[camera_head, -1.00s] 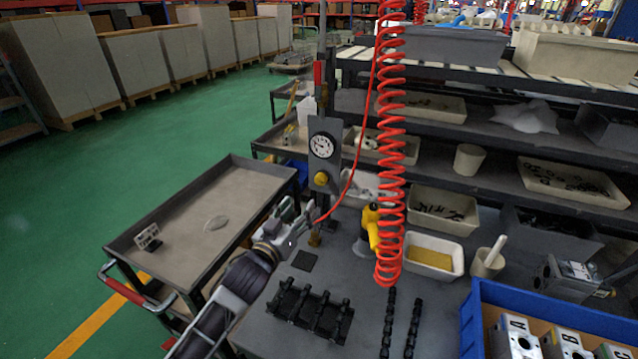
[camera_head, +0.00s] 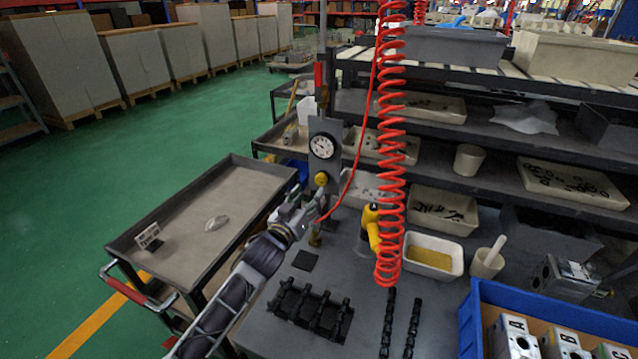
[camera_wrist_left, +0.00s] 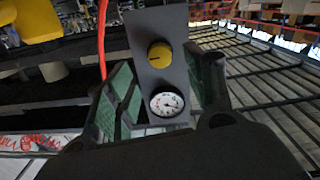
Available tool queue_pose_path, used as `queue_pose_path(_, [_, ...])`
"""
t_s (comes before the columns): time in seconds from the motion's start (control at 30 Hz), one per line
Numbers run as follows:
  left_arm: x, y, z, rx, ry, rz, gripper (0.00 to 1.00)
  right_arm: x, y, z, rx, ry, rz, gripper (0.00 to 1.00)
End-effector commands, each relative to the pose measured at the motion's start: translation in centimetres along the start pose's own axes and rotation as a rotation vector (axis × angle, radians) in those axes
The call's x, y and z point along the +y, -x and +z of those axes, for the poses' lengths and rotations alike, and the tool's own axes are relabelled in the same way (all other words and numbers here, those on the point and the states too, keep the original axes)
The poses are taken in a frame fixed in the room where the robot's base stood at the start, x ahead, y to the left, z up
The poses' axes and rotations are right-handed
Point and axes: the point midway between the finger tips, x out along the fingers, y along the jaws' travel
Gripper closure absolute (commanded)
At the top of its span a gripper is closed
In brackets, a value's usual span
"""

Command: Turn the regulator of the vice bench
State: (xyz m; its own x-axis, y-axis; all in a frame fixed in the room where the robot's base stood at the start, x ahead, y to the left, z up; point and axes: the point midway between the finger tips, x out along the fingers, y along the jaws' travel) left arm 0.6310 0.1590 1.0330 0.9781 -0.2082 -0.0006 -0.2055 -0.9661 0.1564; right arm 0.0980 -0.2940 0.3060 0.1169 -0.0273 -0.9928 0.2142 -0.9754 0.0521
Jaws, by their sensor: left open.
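The yellow regulator knob (camera_head: 321,178) sits on a grey upright panel below a round white gauge (camera_head: 322,146). My left gripper (camera_head: 312,196) is just below and in front of the knob in the head view, with its fingers open. In the left wrist view, the knob (camera_wrist_left: 160,54) and the gauge (camera_wrist_left: 167,102) show between the two green-padded fingers of the left gripper (camera_wrist_left: 165,70), apart from both pads. No contact with the knob shows. My right gripper is not in view.
A red coiled hose (camera_head: 391,150) hangs right of the panel, near a yellow-handled tool (camera_head: 371,226). A black rack (camera_head: 310,311) lies on the bench (camera_head: 364,300) below the arm. A blue crate (camera_head: 480,318) stands at right. A grey cart (camera_head: 185,210) stands at left.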

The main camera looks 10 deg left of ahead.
Motion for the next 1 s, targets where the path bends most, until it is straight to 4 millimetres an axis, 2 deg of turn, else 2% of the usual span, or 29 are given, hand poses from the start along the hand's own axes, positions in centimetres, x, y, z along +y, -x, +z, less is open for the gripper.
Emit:
queue_pose_path(0.2, [0.0, -1.8, -0.1, 0.001, 0.001, 0.000, 0.46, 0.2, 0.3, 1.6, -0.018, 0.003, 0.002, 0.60])
queue_pose_path(0.4, [0.0, -3.4, -0.1, 0.001, 0.001, 0.000, 0.46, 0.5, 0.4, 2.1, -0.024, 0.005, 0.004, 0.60])
queue_pose_path(0.67, [0.0, -5.6, -0.1, 0.001, 0.000, 0.000, 0.46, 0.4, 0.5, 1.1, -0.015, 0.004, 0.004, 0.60])
queue_pose_path(1.0, [0.1, -7.5, -0.1, 0.001, 0.000, 0.000, 0.46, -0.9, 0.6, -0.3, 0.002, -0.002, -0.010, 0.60])
